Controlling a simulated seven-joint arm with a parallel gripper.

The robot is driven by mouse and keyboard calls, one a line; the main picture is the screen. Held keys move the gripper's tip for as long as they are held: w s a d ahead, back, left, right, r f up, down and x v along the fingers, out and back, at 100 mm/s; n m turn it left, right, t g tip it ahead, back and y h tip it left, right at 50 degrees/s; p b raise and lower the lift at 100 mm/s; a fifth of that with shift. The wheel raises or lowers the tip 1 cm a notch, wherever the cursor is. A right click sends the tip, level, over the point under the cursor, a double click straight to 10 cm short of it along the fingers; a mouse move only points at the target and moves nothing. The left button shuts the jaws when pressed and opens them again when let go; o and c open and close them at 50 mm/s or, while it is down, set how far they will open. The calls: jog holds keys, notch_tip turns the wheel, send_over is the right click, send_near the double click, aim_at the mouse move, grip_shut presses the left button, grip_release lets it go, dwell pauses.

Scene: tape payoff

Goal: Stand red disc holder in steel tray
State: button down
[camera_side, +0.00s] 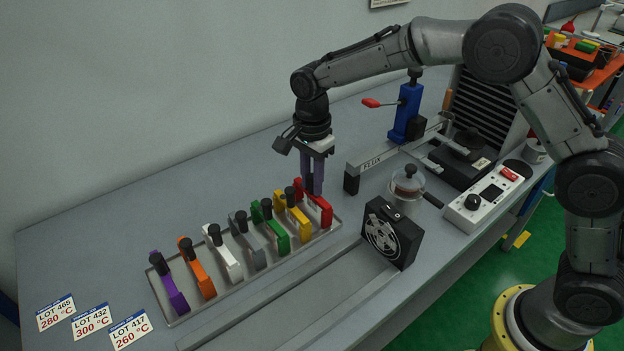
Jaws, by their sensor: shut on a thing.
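The red disc holder (323,209) is at the right end of the steel tray (222,290), in line with the row of other holders. It looks upright. I cannot tell whether its base rests on the tray floor or is slightly above it. My gripper (314,184) points straight down over the red holder, its two purple fingers shut on the holder's dark knob. The fingers hide most of that knob.
Yellow (297,221), green (277,237), grey (252,250), white (226,261), orange (200,278) and purple (175,293) holders stand in the tray.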

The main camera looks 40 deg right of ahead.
jog(key=shift+f, duration=0.3)
dwell(0.4)
jog(key=c, duration=0.6)
grip_release()
jog(key=o, duration=0.6)
jog(key=shift+c, duration=0.2)
jog(key=shift+r, duration=3.5)
jog(key=shift+d, duration=0.1)
